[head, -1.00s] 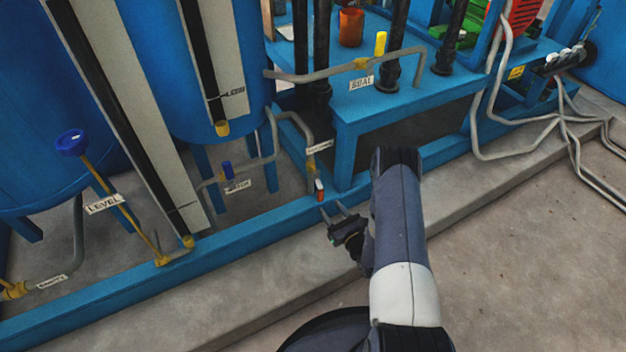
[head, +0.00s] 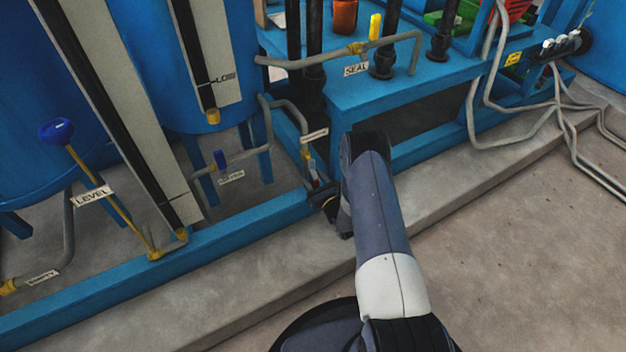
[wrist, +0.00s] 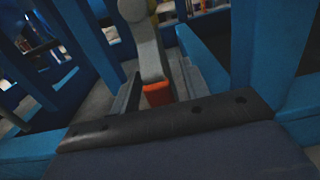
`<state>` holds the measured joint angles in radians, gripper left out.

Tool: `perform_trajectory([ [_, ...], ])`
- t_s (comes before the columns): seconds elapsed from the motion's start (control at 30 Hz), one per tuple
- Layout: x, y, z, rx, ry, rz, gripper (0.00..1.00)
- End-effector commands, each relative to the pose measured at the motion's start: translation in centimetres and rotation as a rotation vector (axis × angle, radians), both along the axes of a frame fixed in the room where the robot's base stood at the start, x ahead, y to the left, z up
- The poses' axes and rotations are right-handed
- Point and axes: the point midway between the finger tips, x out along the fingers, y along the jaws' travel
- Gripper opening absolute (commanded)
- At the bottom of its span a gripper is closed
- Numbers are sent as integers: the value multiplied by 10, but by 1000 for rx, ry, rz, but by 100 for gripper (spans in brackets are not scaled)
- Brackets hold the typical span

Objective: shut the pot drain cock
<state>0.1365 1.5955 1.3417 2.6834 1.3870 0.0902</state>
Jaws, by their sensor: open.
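A small cock with a red-tipped handle (head: 313,182) sits at the low end of a grey pipe by the blue frame rail. A white label hangs just above it, too small to read, so I cannot confirm it as the pot drain cock. In the wrist view the orange-red handle tip (wrist: 158,94) hangs below a pale grey stem. My gripper (head: 320,193) is at this handle, partly hidden behind my arm. In the wrist view my open gripper (wrist: 158,88) has a finger on either side of the tip. I cannot tell whether either finger touches it.
A blue-handled cock (head: 220,160) is to the left on the same pipework. A yellow-handled SEAL valve (head: 375,27) is above on the blue bench (head: 350,100). The blue rail (head: 230,225) runs close below the gripper.

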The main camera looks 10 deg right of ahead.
Motion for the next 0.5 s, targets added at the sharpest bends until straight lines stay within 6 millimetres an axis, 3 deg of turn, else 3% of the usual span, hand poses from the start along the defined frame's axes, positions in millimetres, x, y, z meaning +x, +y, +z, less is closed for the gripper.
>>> perform_trajectory([
  [0.2,0,0,0,0,0,0,42],
  [0.5,0,0,0,0,0,1,17],
])
